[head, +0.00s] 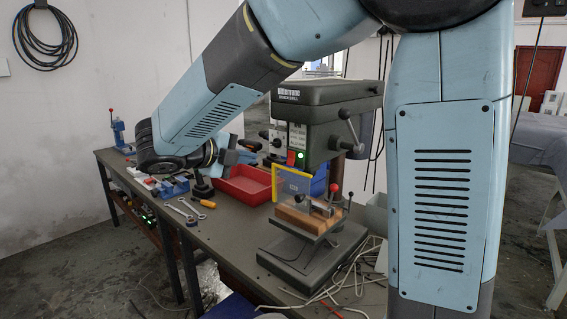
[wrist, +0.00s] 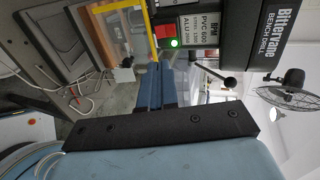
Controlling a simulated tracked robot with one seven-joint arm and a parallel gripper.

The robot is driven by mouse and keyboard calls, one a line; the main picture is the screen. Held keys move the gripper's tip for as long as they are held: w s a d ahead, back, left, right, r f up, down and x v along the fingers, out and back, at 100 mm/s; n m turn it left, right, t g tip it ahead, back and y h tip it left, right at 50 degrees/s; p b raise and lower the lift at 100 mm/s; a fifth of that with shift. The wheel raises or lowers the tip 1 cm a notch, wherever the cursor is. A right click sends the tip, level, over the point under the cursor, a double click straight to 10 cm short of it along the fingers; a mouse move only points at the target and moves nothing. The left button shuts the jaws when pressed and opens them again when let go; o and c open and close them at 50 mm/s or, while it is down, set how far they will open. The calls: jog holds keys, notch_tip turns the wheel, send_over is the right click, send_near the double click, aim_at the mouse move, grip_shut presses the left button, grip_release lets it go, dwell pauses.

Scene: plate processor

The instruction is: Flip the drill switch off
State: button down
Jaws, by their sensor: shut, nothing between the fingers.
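The bench drill (head: 312,97) stands on the workbench, dark grey with a label on its front. Its red switch (head: 291,157) sits low on the front of the head, next to a lit green light (head: 301,155). The wrist view, turned sideways, shows the red switch (wrist: 163,31) and the glowing green light (wrist: 174,43) beyond the fingertips. My gripper (wrist: 157,68) is shut and empty, pointing toward the drill front, apparently short of the switch. In the head view my gripper (head: 250,146) is left of the drill head and small.
A yellow-framed clear guard (head: 291,186) hangs below the switch. A lever with a dark knob (wrist: 229,81) juts out near my fingers. A red tray (head: 243,184) and tools lie on the workbench (head: 224,226). Cables trail by the drill base.

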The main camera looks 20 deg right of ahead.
aim_at(290, 163)
jog(key=shift+d, duration=0.1)
jog(key=x, duration=1.4)
jog(key=shift+f, duration=0.15)
